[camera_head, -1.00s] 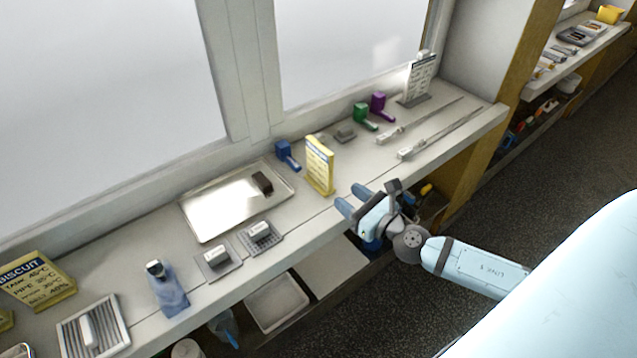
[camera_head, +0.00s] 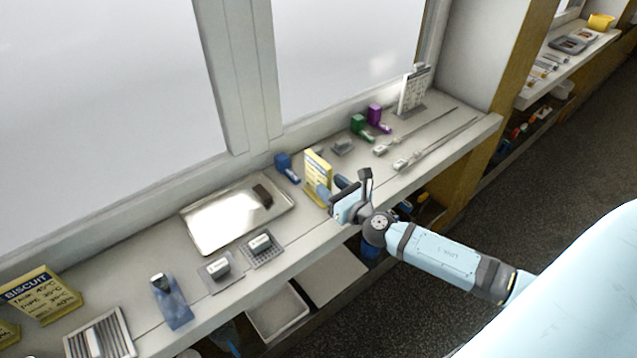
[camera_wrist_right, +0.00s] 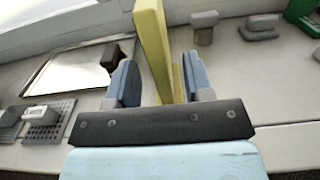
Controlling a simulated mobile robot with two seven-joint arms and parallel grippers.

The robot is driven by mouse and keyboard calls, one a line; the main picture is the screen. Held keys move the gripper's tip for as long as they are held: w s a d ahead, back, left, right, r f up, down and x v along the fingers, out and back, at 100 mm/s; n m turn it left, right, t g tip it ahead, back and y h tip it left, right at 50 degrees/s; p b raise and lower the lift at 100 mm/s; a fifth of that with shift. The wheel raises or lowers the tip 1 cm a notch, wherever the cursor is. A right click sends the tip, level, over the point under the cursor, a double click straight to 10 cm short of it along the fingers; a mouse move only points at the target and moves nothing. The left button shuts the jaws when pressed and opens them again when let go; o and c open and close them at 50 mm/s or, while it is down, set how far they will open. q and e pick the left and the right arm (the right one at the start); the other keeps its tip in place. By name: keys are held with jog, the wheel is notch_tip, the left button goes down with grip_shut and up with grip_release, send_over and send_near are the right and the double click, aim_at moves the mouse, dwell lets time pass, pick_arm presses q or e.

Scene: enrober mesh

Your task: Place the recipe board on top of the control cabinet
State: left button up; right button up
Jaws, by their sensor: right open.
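A yellow-edged recipe board (camera_head: 317,164) with a printed white face stands upright on the shelf, right of the metal tray. My open right gripper (camera_head: 332,188) is at its front side and hides its lower part. In the right wrist view the board (camera_wrist_right: 153,45) stands edge-on between the two open fingers (camera_wrist_right: 158,84), with a gap to each finger. Another yellow board headed BISCUIT (camera_head: 40,296) stands at the far left. I cannot pick out a control cabinet. My left gripper is not in view.
A shiny metal tray (camera_head: 195,238) holding a dark block (camera_head: 263,196) lies left of the board. A blue tool (camera_head: 286,167) stands close behind it. Green (camera_head: 361,127) and purple (camera_head: 377,118) tools and two long rods lie to the right. A window wall backs the shelf.

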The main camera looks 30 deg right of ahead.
aim_at(318, 179)
jog(key=w, duration=0.3)
jog(key=shift+w+a+r, duration=0.15)
jog(key=shift+w+r, duration=0.1)
jog(key=shift+w, duration=0.1)
grip_shut()
jog(key=shift+r, duration=0.1)
